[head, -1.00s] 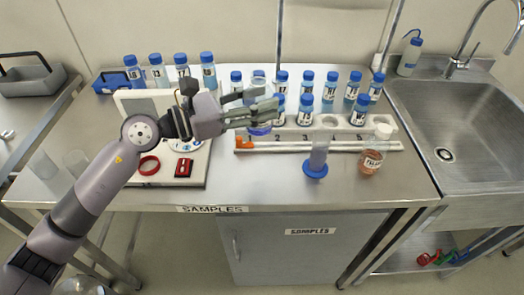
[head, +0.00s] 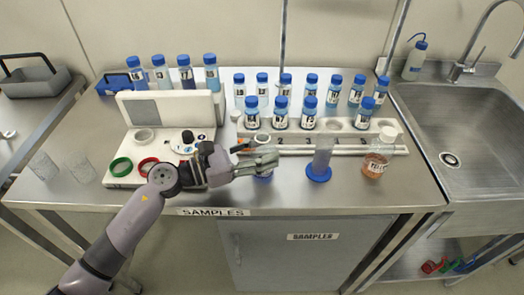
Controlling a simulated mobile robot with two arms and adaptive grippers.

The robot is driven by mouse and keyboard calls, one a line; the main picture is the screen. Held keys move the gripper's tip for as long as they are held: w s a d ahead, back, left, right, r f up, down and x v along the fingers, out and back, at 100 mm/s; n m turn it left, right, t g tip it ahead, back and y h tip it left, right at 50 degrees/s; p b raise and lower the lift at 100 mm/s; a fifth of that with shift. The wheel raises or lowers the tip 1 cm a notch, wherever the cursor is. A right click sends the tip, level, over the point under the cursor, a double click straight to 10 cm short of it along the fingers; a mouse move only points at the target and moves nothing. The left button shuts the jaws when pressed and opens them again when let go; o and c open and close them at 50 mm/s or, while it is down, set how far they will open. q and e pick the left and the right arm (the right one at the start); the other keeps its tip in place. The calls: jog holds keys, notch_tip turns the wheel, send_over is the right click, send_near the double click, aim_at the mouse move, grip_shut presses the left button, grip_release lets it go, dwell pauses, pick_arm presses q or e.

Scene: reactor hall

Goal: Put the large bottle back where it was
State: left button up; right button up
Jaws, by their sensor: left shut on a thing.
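A wide bottle (head: 375,163) with a white cap, orange liquid and a label stands upright at the right front of the white rack, apart from the gripper. Small blue-capped bottles, such as this one (head: 309,113), stand in and behind the rack (head: 390,143). An empty round slot shows in the rack's right half. My right gripper is not in view.
A clear cylinder on a blue foot (head: 319,174) stands between gripper and wide bottle. A white instrument (head: 121,182) with green and red rings is on the left, with bottles behind it. Two clear glasses (head: 80,168) stand further left. The sink (head: 470,120) is at right.

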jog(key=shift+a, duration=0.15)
pick_arm(q)
jog(key=shift+f, duration=0.15)
jog(key=o, duration=1.2)
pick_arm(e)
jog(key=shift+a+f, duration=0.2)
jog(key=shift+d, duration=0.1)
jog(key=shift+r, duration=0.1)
